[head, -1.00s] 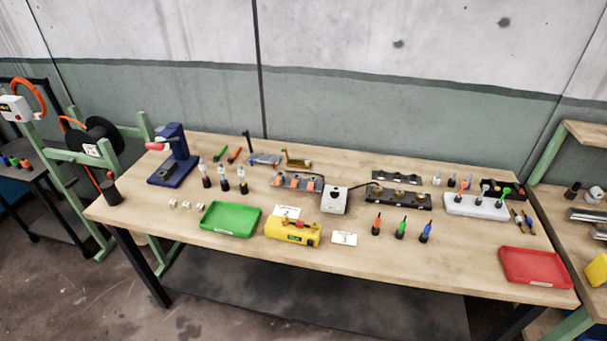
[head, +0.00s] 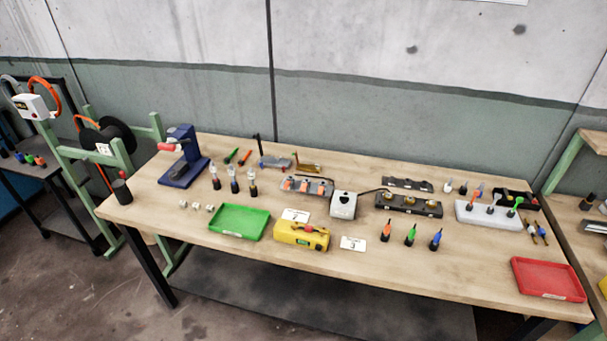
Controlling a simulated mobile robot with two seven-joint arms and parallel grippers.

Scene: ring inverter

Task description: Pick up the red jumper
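I cannot clearly make out a red jumper at this size. A small red part (head: 311,228) lies on top of the yellow box-shaped device (head: 298,236) near the front middle of the workbench; I cannot tell whether it is the jumper. Orange-red pieces (head: 304,187) also sit in a grey holder behind it. A white block (head: 488,212) at the right holds several tools with coloured tips. Neither of my grippers is in view.
The workbench (head: 345,277) carries a green tray (head: 238,206), a red tray (head: 547,263), a blue press (head: 184,150), a white box with a knob (head: 343,205) and several upright coloured-tip tools. A reel stand (head: 92,165) is at left.

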